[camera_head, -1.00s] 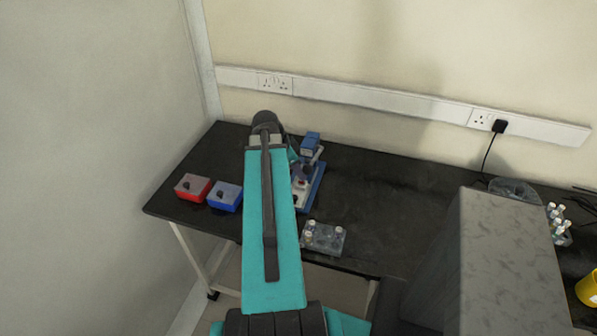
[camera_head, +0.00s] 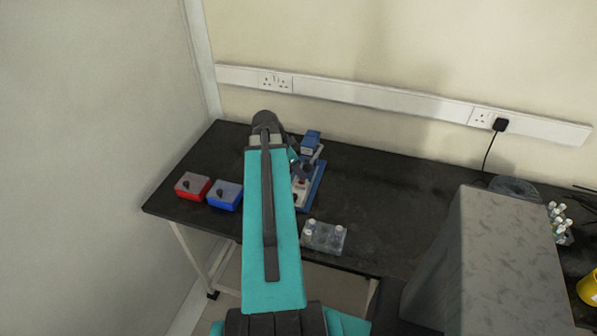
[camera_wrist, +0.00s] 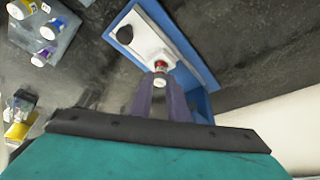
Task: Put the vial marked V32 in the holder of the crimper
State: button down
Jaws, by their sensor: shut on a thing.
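My gripper (camera_wrist: 160,98) has purple-grey fingers that are shut on a small vial (camera_wrist: 160,82) with a pale top. No label on this vial is readable, so I cannot tell its marking. The crimper (camera_head: 314,150) is blue with a white plate and stands on the dark bench. In the wrist view its base (camera_wrist: 203,68) shows a red-ringed holder (camera_wrist: 161,65) just beyond the vial top. I cannot tell whether the vial is above the holder or touching it. In the head view my gripper (camera_head: 304,172) is at the crimper, partly hidden by my teal arm.
A clear rack (camera_head: 325,240) with several vials stands right of my arm near the bench front. A red box (camera_head: 192,187) and a blue box (camera_head: 225,196) sit left. A black knob (camera_wrist: 125,34) stands on the crimper plate.

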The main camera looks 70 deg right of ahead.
jog(key=shift+f+b, duration=0.35)
jog(key=shift+f, duration=0.15)
dwell(0.3)
jog(key=c, duration=1.3)
grip_release()
jog(key=shift+r, duration=0.1)
jog(key=shift+r+p, duration=1.65)
jog(key=shift+r, duration=1.25)
